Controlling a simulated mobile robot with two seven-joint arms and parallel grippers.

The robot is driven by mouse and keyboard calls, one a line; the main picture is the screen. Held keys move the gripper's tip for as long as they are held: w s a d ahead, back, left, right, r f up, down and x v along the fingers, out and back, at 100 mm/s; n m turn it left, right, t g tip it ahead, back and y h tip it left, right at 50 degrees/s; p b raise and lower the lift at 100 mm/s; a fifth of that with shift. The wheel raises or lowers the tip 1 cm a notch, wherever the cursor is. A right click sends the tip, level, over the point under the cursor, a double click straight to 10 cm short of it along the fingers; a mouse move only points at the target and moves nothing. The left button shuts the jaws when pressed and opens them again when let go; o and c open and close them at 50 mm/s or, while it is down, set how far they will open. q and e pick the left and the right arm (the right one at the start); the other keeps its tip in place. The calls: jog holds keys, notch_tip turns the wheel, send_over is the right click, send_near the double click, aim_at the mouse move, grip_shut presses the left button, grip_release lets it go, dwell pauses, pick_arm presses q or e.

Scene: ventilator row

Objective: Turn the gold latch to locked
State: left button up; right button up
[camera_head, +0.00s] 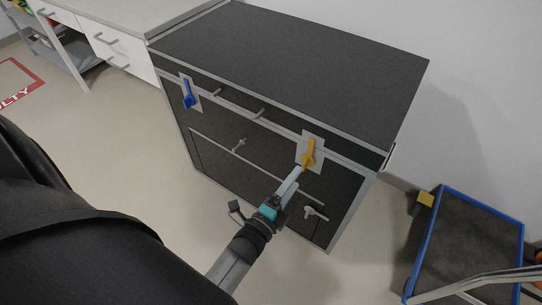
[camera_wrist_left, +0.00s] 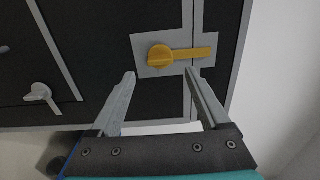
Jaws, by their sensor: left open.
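The gold latch (camera_head: 308,153) sits on a light grey plate (camera_head: 317,142) at the upper right of the dark cabinet's front. In the left wrist view the latch (camera_wrist_left: 162,56) has a round knob and a bar that reaches right across the seam. My left gripper (camera_head: 297,175) is at the latch in the head view. In the left wrist view my left gripper (camera_wrist_left: 160,74) is open, its two fingers apart, with the latch just beyond the tips and nothing between them. Contact cannot be told. My right gripper is not in view.
A blue latch (camera_head: 188,94) is on the cabinet's upper left. Grey handles (camera_head: 240,145) stick out of the front. The dark cabinet top (camera_head: 300,55) is bare. A blue-edged cart (camera_head: 470,240) stands at right. Floor in front is clear.

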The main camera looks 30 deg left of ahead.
pick_arm(q)
jog(key=s+p, duration=0.1)
jog(key=s, duration=1)
jog(key=shift+a+p, duration=0.15)
jog(key=shift+p, duration=0.15)
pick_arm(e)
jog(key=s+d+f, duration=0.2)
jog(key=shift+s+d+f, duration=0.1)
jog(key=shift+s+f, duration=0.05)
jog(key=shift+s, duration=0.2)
pick_arm(q)
jog(key=s+f+n+g+p, duration=0.2)
jog(key=s+f+n+g, duration=0.2)
jog(key=f+n+g, duration=0.85)
jog(key=s+a+f+n+g, duration=0.1)
jog(key=s+a+f+n, duration=0.1)
jog(key=s+f, duration=0.4)
jog(key=s+a+f+n+g+y+p, duration=0.1)
jog(key=s+a+f+g, duration=0.1)
jog(key=s+f, duration=0.4)
jog(key=shift+s+a+f+n, duration=0.2)
jog(key=shift+s+a+n, duration=0.15)
jog(key=shift+s+a, duration=0.6)
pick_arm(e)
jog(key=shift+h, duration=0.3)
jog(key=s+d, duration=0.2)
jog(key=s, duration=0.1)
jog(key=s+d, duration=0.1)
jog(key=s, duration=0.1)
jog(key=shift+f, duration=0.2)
